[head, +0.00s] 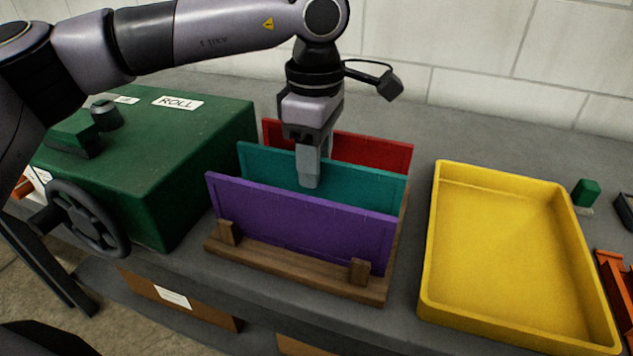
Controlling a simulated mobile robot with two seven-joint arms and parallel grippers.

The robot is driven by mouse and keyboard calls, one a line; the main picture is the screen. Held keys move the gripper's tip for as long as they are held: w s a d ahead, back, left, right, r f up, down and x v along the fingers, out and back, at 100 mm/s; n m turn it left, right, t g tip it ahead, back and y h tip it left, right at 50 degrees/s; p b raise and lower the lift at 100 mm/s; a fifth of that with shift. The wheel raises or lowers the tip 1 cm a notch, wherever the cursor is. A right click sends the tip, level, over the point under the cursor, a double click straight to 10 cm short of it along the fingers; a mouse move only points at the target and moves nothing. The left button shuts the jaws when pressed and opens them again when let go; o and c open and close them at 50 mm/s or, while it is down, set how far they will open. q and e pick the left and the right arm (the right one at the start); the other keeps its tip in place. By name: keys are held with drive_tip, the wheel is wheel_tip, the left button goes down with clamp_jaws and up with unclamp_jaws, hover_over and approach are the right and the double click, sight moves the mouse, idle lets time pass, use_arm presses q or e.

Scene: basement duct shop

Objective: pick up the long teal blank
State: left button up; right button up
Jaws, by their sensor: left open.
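The long teal blank (365,192) stands on edge in the middle of a wooden rack (315,278), between a purple blank in front and a red blank behind. Its lower part is hidden by the purple blank. My left gripper (315,172) points down over the middle of the teal blank. One finger shows in front of the blank's upper edge, and part of the other finger shows behind it. The jaws are open, with the teal blank's top edge between them. Whether a finger touches the blank cannot be told. My right gripper is not in view.
The purple blank (300,222) and red blank (372,150) stand close on either side. A green machine (190,140) with a handwheel (88,218) is at the left. An empty yellow tray (510,250) is at the right. A block wall (480,50) rises behind the bench.

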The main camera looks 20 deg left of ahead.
sight(320, 192)
use_arm(q)
drive_tip(key=shift+w+f, duration=0.1)
drive_tip(key=shift+f, duration=1.1)
clamp_jaws()
drive_tip(key=shift+r, duration=0.1)
